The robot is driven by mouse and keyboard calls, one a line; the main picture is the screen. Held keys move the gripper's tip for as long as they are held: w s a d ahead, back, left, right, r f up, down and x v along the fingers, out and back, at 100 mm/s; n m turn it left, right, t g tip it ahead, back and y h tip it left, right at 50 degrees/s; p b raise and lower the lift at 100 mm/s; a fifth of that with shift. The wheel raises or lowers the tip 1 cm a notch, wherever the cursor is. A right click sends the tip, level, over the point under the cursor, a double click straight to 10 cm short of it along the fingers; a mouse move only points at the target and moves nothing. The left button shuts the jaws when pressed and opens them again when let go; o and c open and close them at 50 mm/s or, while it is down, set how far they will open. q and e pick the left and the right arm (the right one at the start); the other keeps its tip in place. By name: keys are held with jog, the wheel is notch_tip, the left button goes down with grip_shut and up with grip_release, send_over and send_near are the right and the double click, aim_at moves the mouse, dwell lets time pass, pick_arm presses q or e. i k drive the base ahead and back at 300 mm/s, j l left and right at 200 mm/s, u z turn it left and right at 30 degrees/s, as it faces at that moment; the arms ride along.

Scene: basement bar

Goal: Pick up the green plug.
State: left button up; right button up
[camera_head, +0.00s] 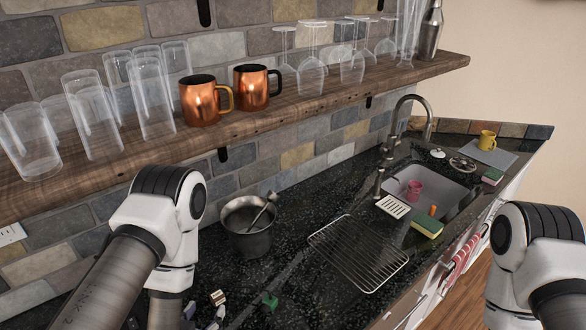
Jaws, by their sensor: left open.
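The green plug (270,301) is a small dark green piece lying on the black speckled counter (300,260), near the bottom edge of the head view. My left arm comes in from the left and its wrist points down towards the counter. My left gripper (190,313) is open, to the left of the green plug and apart from it; it is largely cut off by the bottom edge. My right arm shows at the right edge, but its gripper is outside the picture.
A small beige block (217,297) lies between my left gripper and the plug. A metal pot (247,238) and a wire rack (358,252) stand behind. The sink (440,190) is farther right. A wooden shelf (300,105) with glasses and copper mugs overhangs the back.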

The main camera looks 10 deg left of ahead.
aim_at(269, 303)
jog(key=k+l, duration=0.1)
jog(key=k, duration=0.9)
